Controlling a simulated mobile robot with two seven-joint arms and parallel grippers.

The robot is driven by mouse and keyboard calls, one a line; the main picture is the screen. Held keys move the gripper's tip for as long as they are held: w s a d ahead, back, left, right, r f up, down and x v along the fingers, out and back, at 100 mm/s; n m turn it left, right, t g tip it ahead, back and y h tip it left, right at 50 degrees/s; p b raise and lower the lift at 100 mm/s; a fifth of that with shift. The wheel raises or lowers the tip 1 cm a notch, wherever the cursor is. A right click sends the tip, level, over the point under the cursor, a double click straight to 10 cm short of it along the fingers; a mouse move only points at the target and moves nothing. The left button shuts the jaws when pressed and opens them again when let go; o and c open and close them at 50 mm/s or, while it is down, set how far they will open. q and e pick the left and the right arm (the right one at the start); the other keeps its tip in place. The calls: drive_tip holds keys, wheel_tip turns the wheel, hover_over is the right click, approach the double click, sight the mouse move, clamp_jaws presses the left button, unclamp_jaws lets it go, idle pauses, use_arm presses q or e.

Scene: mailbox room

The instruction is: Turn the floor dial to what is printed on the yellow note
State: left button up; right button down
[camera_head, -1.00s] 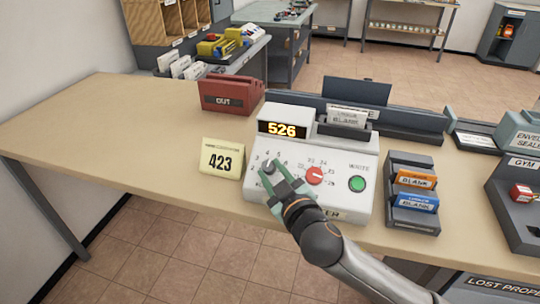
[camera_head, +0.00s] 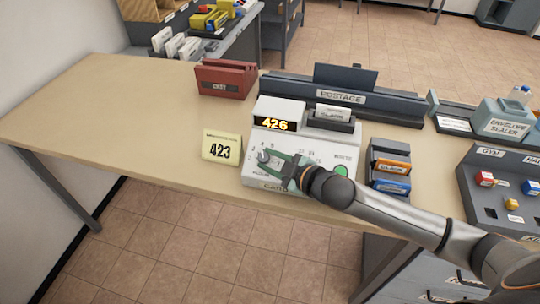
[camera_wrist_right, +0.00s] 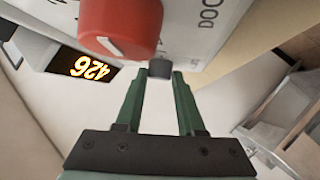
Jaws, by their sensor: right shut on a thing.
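The yellow note (camera_head: 221,147) stands on the table left of the white machine (camera_head: 345,140) and reads 423. The machine's display (camera_head: 275,125) reads 426; it also shows in the right wrist view (camera_wrist_right: 83,67). My right gripper (camera_head: 267,157) is shut on the small grey dial (camera_head: 263,155) at the left of the sloped panel. In the right wrist view the grey dial (camera_wrist_right: 160,68) sits between my fingertips (camera_wrist_right: 160,75). Beside it is a larger red dial (camera_wrist_right: 121,28) with a white mark, hidden by my gripper in the head view. My left gripper is out of view.
A green button (camera_head: 341,170) is at the panel's right. A red tray (camera_head: 224,80) stands behind the note, a dark postage rack (camera_head: 400,107) behind the machine, and a card holder (camera_head: 389,165) to its right. The table's left side is clear.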

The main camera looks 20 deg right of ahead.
drive_tip(key=shift+w, duration=0.1)
drive_tip(key=c, duration=0.5)
unclamp_jaws()
drive_tip(key=shift+b+v, duration=0.5)
drive_tip(key=shift+v, duration=5.8)
